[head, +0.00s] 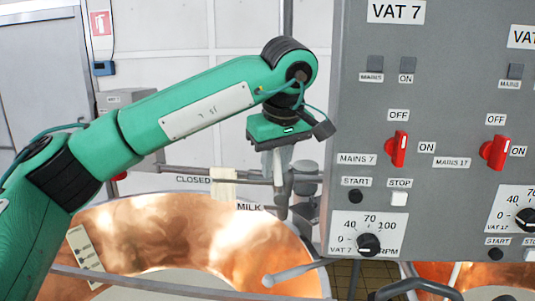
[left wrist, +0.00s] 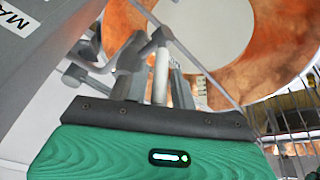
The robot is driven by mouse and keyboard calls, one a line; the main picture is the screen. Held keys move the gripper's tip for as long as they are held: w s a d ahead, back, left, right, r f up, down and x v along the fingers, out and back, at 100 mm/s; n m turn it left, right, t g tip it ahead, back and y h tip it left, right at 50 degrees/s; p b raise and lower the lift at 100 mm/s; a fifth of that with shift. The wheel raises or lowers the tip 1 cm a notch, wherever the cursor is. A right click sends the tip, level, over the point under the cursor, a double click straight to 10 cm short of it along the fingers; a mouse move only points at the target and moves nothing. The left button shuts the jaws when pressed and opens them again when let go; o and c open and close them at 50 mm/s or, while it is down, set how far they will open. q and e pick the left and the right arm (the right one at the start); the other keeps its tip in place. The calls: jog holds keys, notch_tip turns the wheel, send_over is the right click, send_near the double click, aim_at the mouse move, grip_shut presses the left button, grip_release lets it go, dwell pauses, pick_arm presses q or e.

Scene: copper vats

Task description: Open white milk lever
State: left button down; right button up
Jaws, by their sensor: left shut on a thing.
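My left gripper (head: 279,178) points down at the grey pipework above the copper vat. It is shut on the milk lever, which is mostly hidden by the fingers. The "MILK" label (head: 249,208) is just below and left of the fingers, and the "CLOSED" label (head: 193,180) is farther left. In the left wrist view, the gripper (left wrist: 162,60) reaches in among grey pipe and valve parts, with the vat behind; the exact grip is hard to make out. My right gripper is not in view.
The copper vat (head: 160,230) is open below my left arm. A grey control panel (head: 440,120) with red switches stands close on the right of the gripper. A pale handle (head: 292,273) sticks out over the vat's front right. A second copper vat (head: 455,275) is at the lower right.

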pick_arm(q)
jog(key=shift+d+r+y, duration=0.25)
jog(key=shift+d+y, duration=0.05)
jog(key=shift+y, duration=0.1)
jog(key=shift+d+p, duration=0.15)
jog(key=shift+p, duration=0.25)
jog(key=shift+f+y, duration=0.1)
jog(key=shift+y, duration=0.2)
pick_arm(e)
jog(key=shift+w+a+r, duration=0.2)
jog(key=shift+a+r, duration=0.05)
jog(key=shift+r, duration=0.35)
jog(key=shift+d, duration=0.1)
pick_arm(q)
jog(key=c, duration=1.4)
grip_release()
jog(key=shift+w+d+f, duration=0.1)
jog(key=shift+d, duration=0.05)
